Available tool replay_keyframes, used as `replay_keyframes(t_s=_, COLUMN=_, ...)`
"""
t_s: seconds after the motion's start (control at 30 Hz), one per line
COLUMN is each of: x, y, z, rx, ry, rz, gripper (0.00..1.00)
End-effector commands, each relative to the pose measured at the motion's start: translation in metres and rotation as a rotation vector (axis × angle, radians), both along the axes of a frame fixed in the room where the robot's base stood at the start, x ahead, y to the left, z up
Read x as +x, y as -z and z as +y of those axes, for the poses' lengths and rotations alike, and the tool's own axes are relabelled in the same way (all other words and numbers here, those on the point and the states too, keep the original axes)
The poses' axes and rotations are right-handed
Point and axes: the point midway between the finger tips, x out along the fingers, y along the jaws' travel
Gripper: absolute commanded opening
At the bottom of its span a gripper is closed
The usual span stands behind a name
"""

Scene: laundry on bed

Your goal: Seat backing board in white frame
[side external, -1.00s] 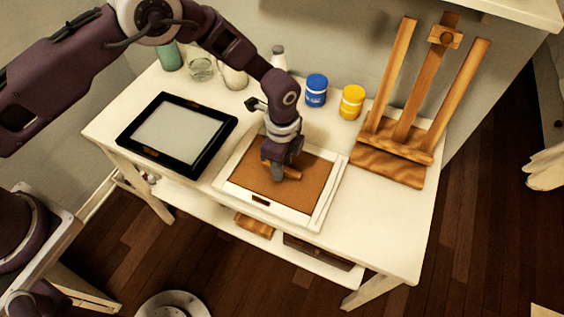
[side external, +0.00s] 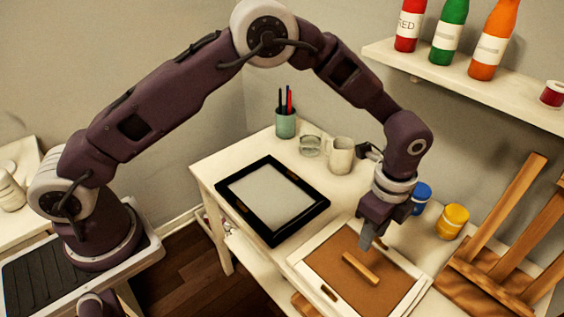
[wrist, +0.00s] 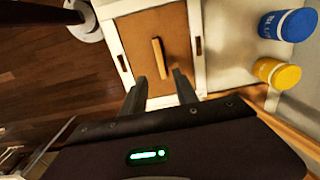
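The brown backing board (side external: 341,246) lies inside the white frame (side external: 304,271) on the white table. A light wooden handle bar (side external: 361,268) stands across its middle. Whether the board is flush all round I cannot tell. My gripper (side external: 367,241) is just above the board, behind the handle, pointing down. In the wrist view my gripper (wrist: 162,88) has its two fingers apart with nothing between them. The handle (wrist: 160,60) lies free beyond the fingertips, on the board (wrist: 145,30). The white frame's rim (wrist: 197,20) shows along both sides, with dark slots in it.
A black frame (side external: 243,207) with a pale panel lies left of the white one. A mug (side external: 341,156), glass jar (side external: 310,146) and pen cup (side external: 286,123) stand behind it. Blue (side external: 421,198) and yellow (side external: 452,222) jars and a wooden easel (side external: 505,235) stand to the right.

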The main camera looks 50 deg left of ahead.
Motion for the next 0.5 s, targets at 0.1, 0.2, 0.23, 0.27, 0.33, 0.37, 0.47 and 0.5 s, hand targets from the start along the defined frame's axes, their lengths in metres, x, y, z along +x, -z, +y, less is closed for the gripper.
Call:
replay_keyframes(t_s=0.1, x=0.001, y=-0.010, z=0.004, rx=-0.003, ry=-0.022, rz=-0.010, gripper=0.36)
replay_keyframes(t_s=0.2, x=0.001, y=-0.059, z=0.027, rx=-0.018, ry=-0.141, rz=-0.053, gripper=0.36)
replay_keyframes(t_s=0.23, x=-0.001, y=-0.081, z=0.038, rx=-0.026, ry=-0.198, rz=-0.072, gripper=0.36)
replay_keyframes(t_s=0.27, x=-0.006, y=-0.103, z=0.051, rx=-0.035, ry=-0.264, rz=-0.092, gripper=0.36)
replay_keyframes(t_s=0.33, x=-0.024, y=-0.153, z=0.084, rx=-0.059, ry=-0.433, rz=-0.142, gripper=0.36)
replay_keyframes(t_s=0.37, x=-0.035, y=-0.173, z=0.099, rx=-0.072, ry=-0.509, rz=-0.164, gripper=0.36)
replay_keyframes(t_s=0.47, x=-0.084, y=-0.227, z=0.146, rx=-0.128, ry=-0.774, rz=-0.234, gripper=0.36)
replay_keyframes(t_s=0.5, x=-0.108, y=-0.242, z=0.164, rx=-0.155, ry=-0.884, rz=-0.261, gripper=0.36)
